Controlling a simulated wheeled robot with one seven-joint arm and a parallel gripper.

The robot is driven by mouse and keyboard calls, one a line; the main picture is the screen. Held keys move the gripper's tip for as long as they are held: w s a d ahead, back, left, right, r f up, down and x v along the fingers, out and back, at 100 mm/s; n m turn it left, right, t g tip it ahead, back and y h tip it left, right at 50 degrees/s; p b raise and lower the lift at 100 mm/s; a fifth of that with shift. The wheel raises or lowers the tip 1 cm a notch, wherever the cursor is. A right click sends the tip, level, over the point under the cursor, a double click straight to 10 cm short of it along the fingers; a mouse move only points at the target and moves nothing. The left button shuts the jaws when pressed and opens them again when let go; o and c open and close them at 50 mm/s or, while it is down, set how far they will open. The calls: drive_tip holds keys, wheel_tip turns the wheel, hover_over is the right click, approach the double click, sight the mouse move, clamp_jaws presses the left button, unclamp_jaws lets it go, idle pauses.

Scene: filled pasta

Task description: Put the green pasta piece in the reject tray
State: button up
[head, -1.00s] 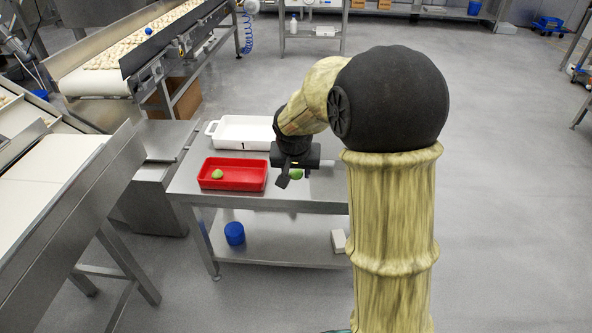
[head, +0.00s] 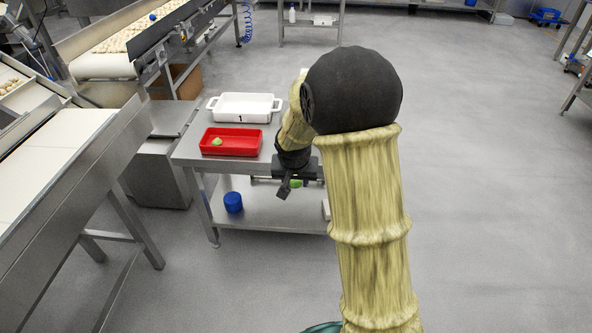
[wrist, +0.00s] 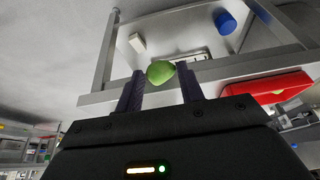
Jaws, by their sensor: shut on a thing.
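My gripper (head: 302,187) is shut on a green pasta piece (wrist: 160,72), which sits between the two fingertips in the wrist view. In the head view only a bit of the held piece (head: 321,183) shows beside the dark jaws. The gripper is at the near edge of the steel table, to the right of and nearer than the red tray (head: 232,152). Another green piece (head: 216,142) lies in the red tray, toward its left end. The red tray also shows at the right in the wrist view (wrist: 268,88).
A white tray (head: 244,117) marked 1 stands behind the red one on the steel table (head: 190,150). A blue container (head: 233,202) stands on the lower shelf. A conveyor with pasta (head: 115,45) is at the back left. Open floor lies to the right.

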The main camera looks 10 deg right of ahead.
wheel_tip(320, 180, down, 9)
drive_tip(key=shift+s+d+r, duration=0.15)
drive_tip(key=shift+s+r, duration=0.05)
drive_tip(key=shift+s, duration=0.25)
